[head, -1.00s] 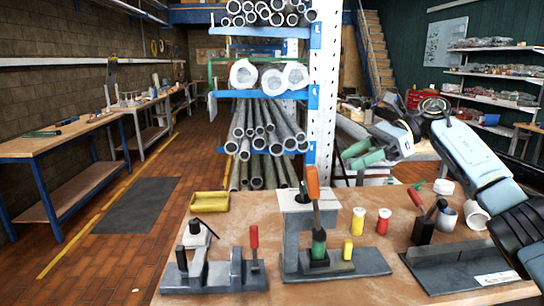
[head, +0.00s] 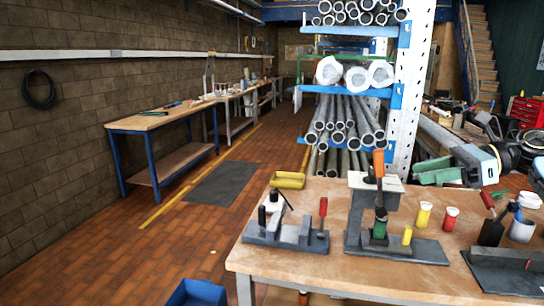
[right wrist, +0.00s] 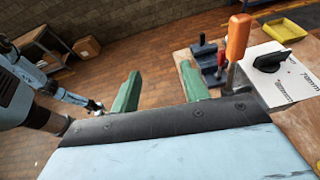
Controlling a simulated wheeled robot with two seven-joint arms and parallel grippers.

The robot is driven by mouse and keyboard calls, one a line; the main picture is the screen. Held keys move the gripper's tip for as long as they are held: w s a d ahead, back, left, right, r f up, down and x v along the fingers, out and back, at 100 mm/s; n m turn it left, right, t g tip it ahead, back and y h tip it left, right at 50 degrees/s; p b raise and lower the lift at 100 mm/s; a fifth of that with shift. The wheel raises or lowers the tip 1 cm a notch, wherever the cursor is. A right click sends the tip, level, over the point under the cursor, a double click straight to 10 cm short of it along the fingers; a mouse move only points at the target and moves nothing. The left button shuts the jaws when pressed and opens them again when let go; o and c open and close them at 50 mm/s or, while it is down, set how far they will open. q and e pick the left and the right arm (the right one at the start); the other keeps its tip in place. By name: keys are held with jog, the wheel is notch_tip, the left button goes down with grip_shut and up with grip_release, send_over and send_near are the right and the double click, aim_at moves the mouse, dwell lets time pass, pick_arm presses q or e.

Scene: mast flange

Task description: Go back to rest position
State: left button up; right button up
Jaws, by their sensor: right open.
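My right gripper (head: 434,171) shows at the right of the head view, its green fingers above the far right part of the workbench. In the right wrist view its two green fingers (right wrist: 160,90) stand wide apart with nothing between them. The workbench (head: 330,255) fills the lower right of the head view. On it stands a grey fixture with a green and orange tool (head: 379,205), apart from the gripper.
A vise-like fixture (head: 285,233), yellow tray (head: 288,180), yellow cup (head: 424,214) and red cup (head: 450,217) are on the bench. A pipe rack (head: 412,95) stands behind it. A blue bin (head: 197,292) is on the floor. The left floor is open around a dark mat (head: 220,184).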

jog(key=w+a+f+m+t, duration=0.1)
jog(key=a+f+m+t, duration=0.3)
jog(key=a+m+t, duration=0.4)
jog(key=w+a+f+m+t, duration=0.1)
jog(key=a+f+m+t, duration=0.35)
jog(key=m, duration=0.55)
jog(key=s+d+f+m+g+h, duration=0.2)
jog(key=s+f+m+h, duration=0.6)
jog(key=f+m, duration=0.4)
jog(key=s+d+f+m+g+h, duration=0.25)
jog(key=s+f+m+h, duration=0.35)
jog(key=s+f+m, duration=0.55)
jog(key=s+a+f+m+g, duration=0.1)
jog(key=s+f+m+g, duration=0.2)
jog(key=s, duration=0.7)
jog(key=s+a+f+m+g, duration=0.1)
jog(key=s+f+m+g, duration=0.1)
jog(key=s+m+g, duration=0.5)
jog(key=s+f+n, duration=0.3)
jog(key=f+n, duration=0.1)
jog(key=f, duration=2)
pick_arm(q)
jog(key=shift+w, duration=0.7)
pick_arm(e)
jog(key=s+d+f+g, duration=0.1)
jog(key=s+d+f, duration=0.1)
jog(key=s+f, duration=1.3)
jog(key=shift+s+d+f, duration=0.2)
jog(key=shift+s+d, duration=0.1)
jog(key=shift+s, duration=0.65)
